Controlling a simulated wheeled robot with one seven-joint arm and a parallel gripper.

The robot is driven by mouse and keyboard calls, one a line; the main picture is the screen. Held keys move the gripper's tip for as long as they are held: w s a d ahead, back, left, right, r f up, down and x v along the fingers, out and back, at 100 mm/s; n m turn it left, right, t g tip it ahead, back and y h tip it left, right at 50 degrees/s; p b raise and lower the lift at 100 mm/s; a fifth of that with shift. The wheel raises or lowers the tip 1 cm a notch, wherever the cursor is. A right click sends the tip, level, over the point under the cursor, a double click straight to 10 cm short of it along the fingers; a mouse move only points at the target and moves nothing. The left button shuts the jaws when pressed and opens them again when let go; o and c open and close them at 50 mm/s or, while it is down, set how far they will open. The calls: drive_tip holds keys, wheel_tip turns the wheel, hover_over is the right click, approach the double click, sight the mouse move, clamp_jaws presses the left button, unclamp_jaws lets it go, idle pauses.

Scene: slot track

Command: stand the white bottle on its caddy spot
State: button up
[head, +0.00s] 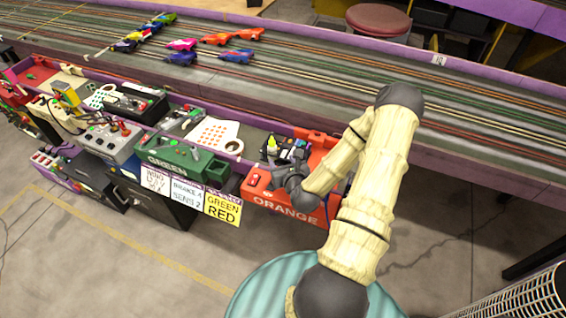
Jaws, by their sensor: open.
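My gripper (272,174) is the dark end of my arm, low over the orange station marked ORANGE (285,208). It is small and seen from behind, and its fingers look open. Just beyond it is a dark cluster (297,152) that may be the caddy; its spots are too small to make out. A small pointed yellow-green top (272,142) stands up at the left of this cluster. I cannot tell whether it belongs to the white bottle. No plainly white bottle shows, and my wrist hides part of the station.
A purple-edged slot track (480,105) runs behind, with several toy cars (180,58) at upper left. A green station (180,158) and a white perforated panel (215,134) are left of my gripper. Signs (222,207) hang in front. A red stool (378,20) stands beyond.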

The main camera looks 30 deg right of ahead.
drive_tip(key=shift+w+a+n+y, duration=0.1)
drive_tip(key=shift+a+n+y, duration=0.3)
drive_tip(key=shift+n, duration=0.4)
drive_tip(key=a+n+g, duration=0.1)
drive_tip(key=n, duration=0.2)
drive_tip(key=a+n+y, duration=0.1)
drive_tip(key=a+n, duration=0.1)
drive_tip(key=a+n+g+y, duration=0.1)
drive_tip(key=n, duration=0.2)
drive_tip(key=shift+a+r+n+g, duration=0.25)
drive_tip(key=shift+r+n+g, duration=0.05)
drive_tip(key=shift+r, duration=0.1)
drive_tip(key=s+a+r+n+g, duration=0.4)
drive_tip(key=s+r+n, duration=0.3)
drive_tip(key=n, duration=0.7)
drive_tip(key=s+a+r+n+g, duration=0.4)
drive_tip(key=r+n, duration=0.5)
drive_tip(key=n, duration=0.5)
drive_tip(key=s+a, duration=0.2)
drive_tip(key=s, duration=0.1)
drive_tip(key=shift+s+a, duration=0.2)
drive_tip(key=shift+s, duration=0.2)
